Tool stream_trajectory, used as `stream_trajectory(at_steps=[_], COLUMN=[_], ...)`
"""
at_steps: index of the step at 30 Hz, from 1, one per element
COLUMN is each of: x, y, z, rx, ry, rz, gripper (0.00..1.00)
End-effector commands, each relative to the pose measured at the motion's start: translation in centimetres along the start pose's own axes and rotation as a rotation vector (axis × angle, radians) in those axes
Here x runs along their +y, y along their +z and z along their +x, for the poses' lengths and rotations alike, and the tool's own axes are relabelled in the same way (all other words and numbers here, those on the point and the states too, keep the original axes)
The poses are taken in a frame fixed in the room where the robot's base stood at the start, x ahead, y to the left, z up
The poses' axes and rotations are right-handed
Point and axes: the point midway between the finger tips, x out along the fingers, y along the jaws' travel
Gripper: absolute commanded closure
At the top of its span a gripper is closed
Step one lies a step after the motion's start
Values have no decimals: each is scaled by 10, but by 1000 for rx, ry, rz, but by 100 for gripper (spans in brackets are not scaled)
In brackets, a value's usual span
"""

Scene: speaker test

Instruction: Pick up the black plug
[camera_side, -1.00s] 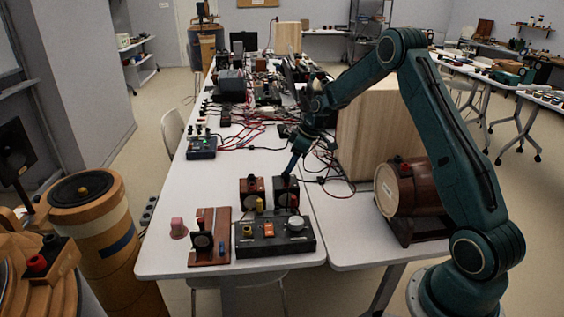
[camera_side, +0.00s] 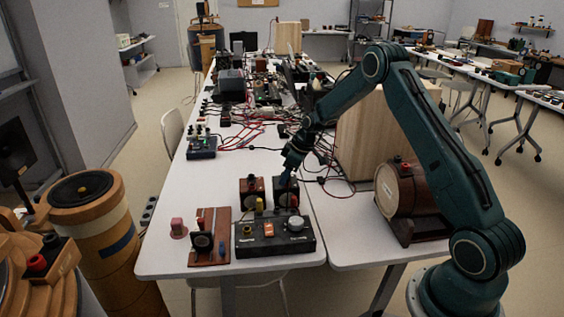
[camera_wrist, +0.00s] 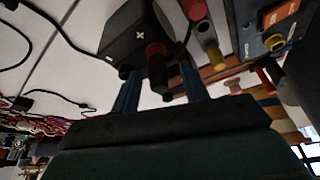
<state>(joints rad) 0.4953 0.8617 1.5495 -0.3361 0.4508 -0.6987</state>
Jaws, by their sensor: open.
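My gripper (camera_side: 286,178) points down at the right of two small dark-brown boxes, close to its top. In the wrist view my gripper (camera_wrist: 158,76) is open, with one blue finger on each side of a dark plug (camera_wrist: 157,73). In the side view the fingers hide the plug on the right box (camera_side: 286,199).
The left box (camera_side: 250,196) stands close beside. In front are a black panel (camera_side: 275,246) with an orange switch and a brown stand (camera_side: 209,256). A wooden block (camera_side: 365,140) and a brown drum (camera_side: 402,188) stand right. Cables lie behind.

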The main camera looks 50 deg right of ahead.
Motion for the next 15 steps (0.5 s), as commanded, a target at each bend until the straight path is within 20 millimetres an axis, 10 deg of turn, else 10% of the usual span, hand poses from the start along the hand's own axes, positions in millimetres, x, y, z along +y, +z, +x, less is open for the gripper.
stream_trajectory(at_steps=[11, 15], x=[0, 0], y=[0, 0], z=[0, 0], rx=[0, 0], ry=[0, 0], rz=[0, 0], gripper=[55, 81])
